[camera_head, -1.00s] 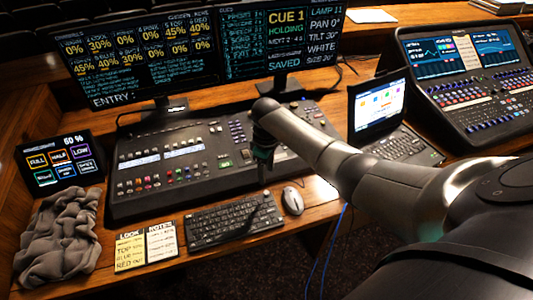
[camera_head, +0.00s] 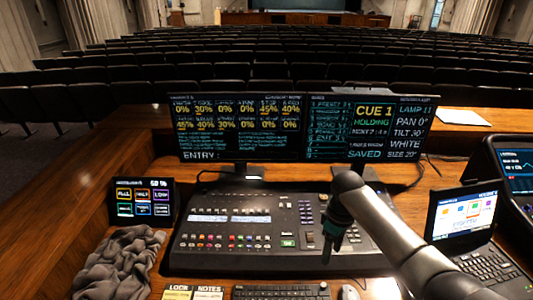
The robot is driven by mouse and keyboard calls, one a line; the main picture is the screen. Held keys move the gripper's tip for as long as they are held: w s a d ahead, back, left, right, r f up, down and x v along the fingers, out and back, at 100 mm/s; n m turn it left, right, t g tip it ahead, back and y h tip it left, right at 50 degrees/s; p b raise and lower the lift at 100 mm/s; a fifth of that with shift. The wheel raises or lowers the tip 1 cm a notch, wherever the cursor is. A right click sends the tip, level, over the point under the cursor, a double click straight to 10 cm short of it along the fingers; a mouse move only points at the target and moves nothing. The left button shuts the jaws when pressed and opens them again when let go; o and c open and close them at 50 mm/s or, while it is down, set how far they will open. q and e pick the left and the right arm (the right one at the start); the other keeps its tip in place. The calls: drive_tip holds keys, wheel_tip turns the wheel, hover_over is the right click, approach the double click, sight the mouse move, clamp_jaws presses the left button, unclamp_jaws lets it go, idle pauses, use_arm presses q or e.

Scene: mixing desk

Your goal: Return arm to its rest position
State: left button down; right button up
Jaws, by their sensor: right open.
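My right arm reaches in from the lower right, with its wrist over the right part of the lighting console (camera_head: 220,262). My right gripper (camera_head: 327,255) hangs down from the wrist above the console's surface. Its fingers are small and dark, and nothing shows held between them. It is open. My left arm and left gripper are not in the view.
Two monitors (camera_head: 240,128) stand behind the console. A small touch panel (camera_head: 143,202) and a crumpled grey cloth (camera_head: 120,262) are at the left. A laptop (camera_head: 465,216) stands at the right. A keyboard (camera_head: 282,292) and mouse (camera_head: 348,293) lie in front. Rows of seats lie beyond the desk.

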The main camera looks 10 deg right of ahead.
drive_tip(key=s+a+f+t, duration=0.1)
drive_tip(key=s+a+f, duration=0.3)
drive_tip(key=s+a, duration=0.75)
drive_tip(key=s+r+m+t, duration=0.35)
drive_tip(key=s+r, duration=0.25)
drive_tip(key=s, duration=0.7)
wheel_tip(320, 180, down, 32)
drive_tip(key=s+r+g+b, duration=0.1)
drive_tip(key=s+g+b, duration=0.1)
drive_tip(key=b, duration=0.7)
drive_tip(key=s+d+f+b, duration=0.1)
drive_tip(key=s+f+b, duration=0.2)
drive_tip(key=s+f, duration=0.4)
drive_tip(key=s+d+f+g+b, duration=0.1)
drive_tip(key=s+f+b, duration=0.3)
drive_tip(key=s+f, duration=0.4)
wheel_tip(320, 180, down, 6)
drive_tip(key=shift+d+f, duration=0.2)
drive_tip(key=shift+d, duration=0.15)
